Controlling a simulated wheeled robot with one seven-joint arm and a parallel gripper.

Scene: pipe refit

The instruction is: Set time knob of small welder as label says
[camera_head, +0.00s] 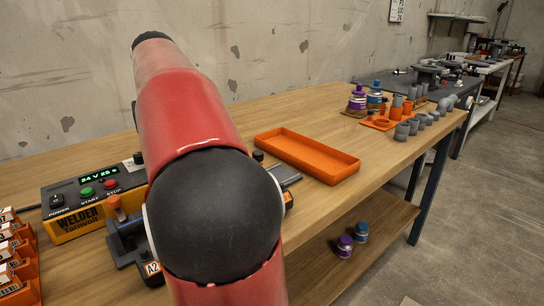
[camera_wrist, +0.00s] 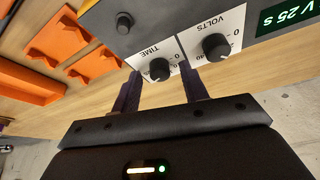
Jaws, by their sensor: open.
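The welder (camera_head: 93,203) is a yellow and dark box at the left of the table in the head view. Its green display reads 24 V 25 S. In the wrist view its panel shows the black time knob (camera_wrist: 160,69) on a white TIME plate, beside the volts knob (camera_wrist: 216,47) and the display (camera_wrist: 288,18). My gripper (camera_wrist: 160,74) is open, with one finger on each side of the time knob. I cannot tell whether either finger touches it. In the head view my arm hides the gripper and the knobs. No label giving a time setting is readable.
An orange tray (camera_head: 307,155) lies on the wooden table, right of my arm. Purple and blue bottles and pipe fittings stand farther back. Orange labelled holders (camera_head: 15,262) are at the lower left, and a clamp with an A2 tag (camera_head: 152,267) is before the welder.

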